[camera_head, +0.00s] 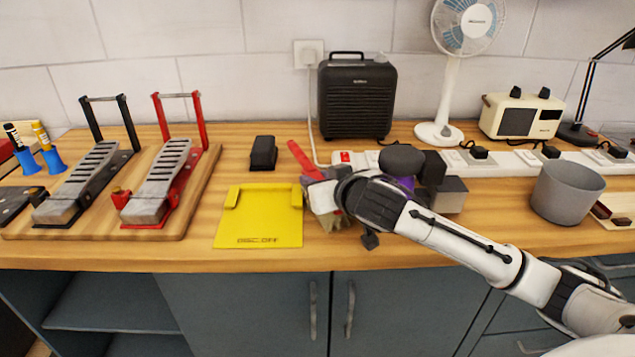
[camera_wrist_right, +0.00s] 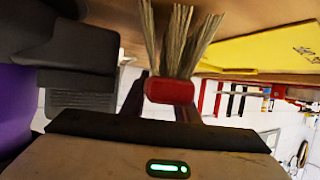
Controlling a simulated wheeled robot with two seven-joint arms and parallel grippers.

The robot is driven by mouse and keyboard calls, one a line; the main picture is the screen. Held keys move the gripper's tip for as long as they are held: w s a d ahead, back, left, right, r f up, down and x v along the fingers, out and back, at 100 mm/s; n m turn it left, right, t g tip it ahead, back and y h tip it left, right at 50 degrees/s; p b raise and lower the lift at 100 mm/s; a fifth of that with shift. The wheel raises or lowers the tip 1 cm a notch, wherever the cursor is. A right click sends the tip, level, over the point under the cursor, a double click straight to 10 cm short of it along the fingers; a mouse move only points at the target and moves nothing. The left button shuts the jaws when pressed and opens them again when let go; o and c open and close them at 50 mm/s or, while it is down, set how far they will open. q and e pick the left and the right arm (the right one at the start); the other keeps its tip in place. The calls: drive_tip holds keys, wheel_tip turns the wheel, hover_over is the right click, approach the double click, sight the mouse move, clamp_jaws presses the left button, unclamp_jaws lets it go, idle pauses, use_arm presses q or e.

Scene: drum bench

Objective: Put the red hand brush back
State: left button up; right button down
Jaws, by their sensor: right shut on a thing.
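The red hand brush (camera_head: 302,158) is in my right gripper (camera_head: 322,190), which is shut on it. In the head view its red handle sticks up and to the left above the gripper, and its pale bristles hang below, close to the bench top. In the right wrist view the brush's red end (camera_wrist_right: 169,91) and straw-coloured bristles (camera_wrist_right: 175,35) show between the fingers. A yellow tray marked with dark lettering (camera_head: 258,232) lies flat and empty on the bench, just left of the brush. My left gripper is not in view.
A small black block (camera_head: 263,153) lies behind the yellow tray. Two drum pedals stand on a wooden board (camera_head: 205,190) at left. A white power strip (camera_head: 500,164), dark blocks and a grey pot (camera_head: 566,192) are at right. A black heater (camera_head: 357,95) stands behind.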

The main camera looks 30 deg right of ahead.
drive_tip(key=shift+f, duration=0.1)
drive_tip(key=shift+f, duration=0.25)
drive_tip(key=shift+s+f, duration=0.1)
drive_tip(key=shift+f, duration=0.35)
drive_tip(key=c, duration=1.4)
unclamp_jaws()
drive_tip(key=shift+a+f, duration=0.1)
drive_tip(key=shift+f, duration=0.15)
drive_tip(key=shift+o, duration=0.2)
drive_tip(key=shift+r, duration=0.8)
drive_tip(key=v, duration=1.1)
drive_tip(key=shift+r, duration=0.1)
drive_tip(key=shift+s+r, duration=0.25)
drive_tip(key=shift+s, duration=0.15)
